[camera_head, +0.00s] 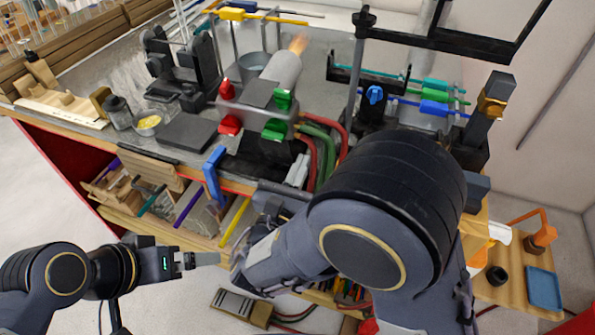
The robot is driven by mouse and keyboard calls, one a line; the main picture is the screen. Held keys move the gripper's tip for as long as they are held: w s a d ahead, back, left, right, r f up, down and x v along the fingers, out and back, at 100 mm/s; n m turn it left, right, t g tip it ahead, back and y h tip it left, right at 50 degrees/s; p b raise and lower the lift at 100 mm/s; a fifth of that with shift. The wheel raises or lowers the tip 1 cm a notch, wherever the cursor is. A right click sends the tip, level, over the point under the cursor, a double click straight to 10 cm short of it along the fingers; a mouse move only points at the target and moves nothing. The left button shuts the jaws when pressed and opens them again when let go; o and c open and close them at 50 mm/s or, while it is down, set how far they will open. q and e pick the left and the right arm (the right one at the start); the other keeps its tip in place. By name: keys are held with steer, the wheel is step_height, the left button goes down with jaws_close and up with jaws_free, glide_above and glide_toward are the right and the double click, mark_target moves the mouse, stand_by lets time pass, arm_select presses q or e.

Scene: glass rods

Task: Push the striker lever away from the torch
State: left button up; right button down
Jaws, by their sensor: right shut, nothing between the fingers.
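The torch (281,72) is a grey cylinder on the workbench with an orange flame at its far end. Red and green valve knobs sit at its near end, with red and green hoses beside them. I cannot tell for sure which part is the striker lever. A blue upright lever (213,178) stands at the bench's front edge, left of and nearer than the torch. My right gripper (238,272) is shut and empty, low in front of the bench, below the blue lever and apart from it. My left gripper (200,259) is just left of it; its jaw opening is unclear.
Rods lie on racks behind the torch and at right (436,108). Dark burner fixtures (180,65) and small jars (148,123) stand at left. An orange arm (530,220) and blue tray (544,289) are on a wooden shelf at right. My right arm hides part of the bench.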

mark_target(315, 128)
steer(key=p+x, duration=0.1)
steer(key=x, duration=0.4)
steer(key=shift+w, duration=0.1)
steer(key=shift+w+d+r+p, duration=0.1)
steer(key=shift+w+r+p, duration=0.15)
steer(key=shift+r, duration=0.25)
steer(key=shift+w+d+r+p, duration=0.1)
steer(key=shift+r+p, duration=0.2)
steer(key=shift+r, duration=0.2)
steer(key=shift+f, duration=0.1)
